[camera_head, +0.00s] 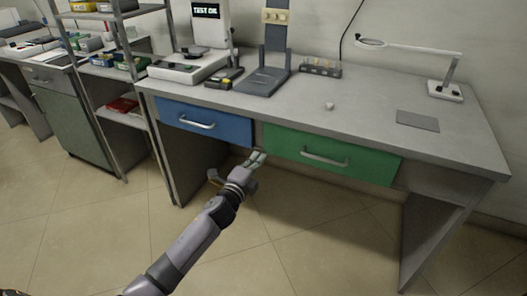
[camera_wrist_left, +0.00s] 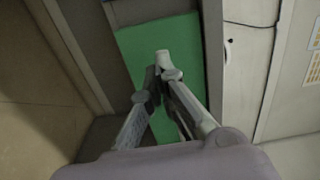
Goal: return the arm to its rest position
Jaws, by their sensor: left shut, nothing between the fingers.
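My left arm reaches up from the bottom of the head view. Its gripper (camera_head: 257,158) is in front of the workbench, just below the gap between the blue drawer (camera_head: 206,123) and the green drawer (camera_head: 322,154). In the left wrist view the fingers (camera_wrist_left: 160,68) are together and empty, with the green drawer front (camera_wrist_left: 187,40) behind them. Whether the fingers touch the drawer I cannot tell. Both drawers look closed. My right gripper is not in view.
The grey workbench (camera_head: 378,92) holds a test device (camera_head: 190,68), a dark stand (camera_head: 264,80), a small white object (camera_head: 329,106), a grey plate (camera_head: 417,120) and a magnifier lamp (camera_head: 445,90). A shelf rack (camera_head: 122,70) stands at left. The tiled floor in front is clear.

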